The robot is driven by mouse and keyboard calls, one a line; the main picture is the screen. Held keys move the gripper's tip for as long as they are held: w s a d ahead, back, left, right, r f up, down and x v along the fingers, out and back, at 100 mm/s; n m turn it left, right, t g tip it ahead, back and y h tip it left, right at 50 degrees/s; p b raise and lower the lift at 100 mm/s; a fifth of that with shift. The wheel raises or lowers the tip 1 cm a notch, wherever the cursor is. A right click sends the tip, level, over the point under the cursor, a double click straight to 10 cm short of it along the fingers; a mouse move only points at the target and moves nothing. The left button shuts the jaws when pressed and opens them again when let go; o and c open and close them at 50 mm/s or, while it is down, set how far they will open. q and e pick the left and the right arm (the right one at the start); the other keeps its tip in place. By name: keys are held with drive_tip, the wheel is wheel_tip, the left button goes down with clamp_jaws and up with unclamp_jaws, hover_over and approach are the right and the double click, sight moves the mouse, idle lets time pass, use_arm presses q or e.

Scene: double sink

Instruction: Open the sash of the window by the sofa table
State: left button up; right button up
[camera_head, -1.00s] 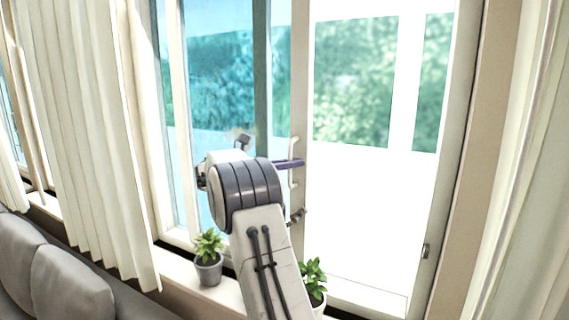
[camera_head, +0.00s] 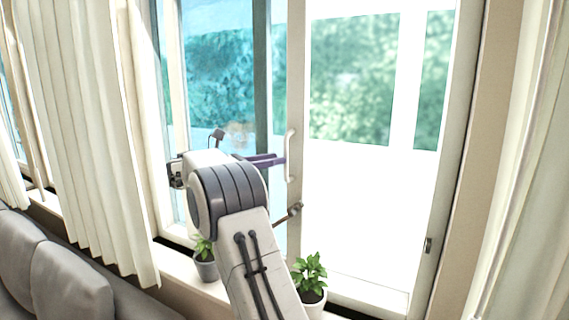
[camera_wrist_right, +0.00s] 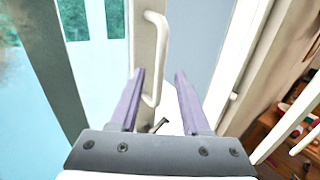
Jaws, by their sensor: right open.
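The window sash (camera_head: 297,80) is a pale upright frame with blue-tinted glass to its left. Its white bar handle (camera_head: 290,155) stands on the upright edge and also shows in the right wrist view (camera_wrist_right: 161,60). My right gripper (camera_head: 283,160) is open at the handle, with its purple fingers pointing right. In the wrist view the handle shows between the two fingers (camera_wrist_right: 160,78), nearer the left one; I cannot tell whether they touch. A small metal latch (camera_head: 290,212) sits below the handle. My left gripper is out of view.
Two potted plants stand on the sill, one (camera_head: 205,262) partly behind my right arm, one (camera_head: 311,278) to its right. Curtains hang left (camera_head: 85,140) and right (camera_head: 525,170). A grey sofa (camera_head: 65,285) is at the lower left. The area right of the sash is bright and untinted.

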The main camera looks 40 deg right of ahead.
drive_tip(key=b+v, duration=0.1)
drive_tip(key=v, duration=0.5)
idle(0.4)
drive_tip(key=s+a+f+t+y+b, duration=0.1)
drive_tip(key=s+a+f+t+y, duration=0.3)
drive_tip(key=a+f, duration=0.6)
drive_tip(key=s+a+f+t+y+b, duration=0.1)
drive_tip(key=s+a+f+t+y, duration=0.15)
drive_tip(key=a+f+y, duration=0.65)
drive_tip(key=s+a+f+m+y+b, duration=0.1)
drive_tip(key=s+a+f+m+y, duration=0.1)
drive_tip(key=s+a+f, duration=0.4)
drive_tip(key=s+a+f+m+g+y+b, duration=0.1)
drive_tip(key=s+a+f+m+y, duration=0.2)
drive_tip(key=s+a, duration=1.2)
drive_tip(key=s+f+m, duration=0.2)
drive_tip(key=s+f, duration=0.1)
drive_tip(key=s, duration=0.1)
drive_tip(key=shift+a+m, duration=0.25)
drive_tip(key=shift+m, duration=0.05)
drive_tip(key=shift+s+g, duration=0.15)
drive_tip(key=shift+g, duration=0.1)
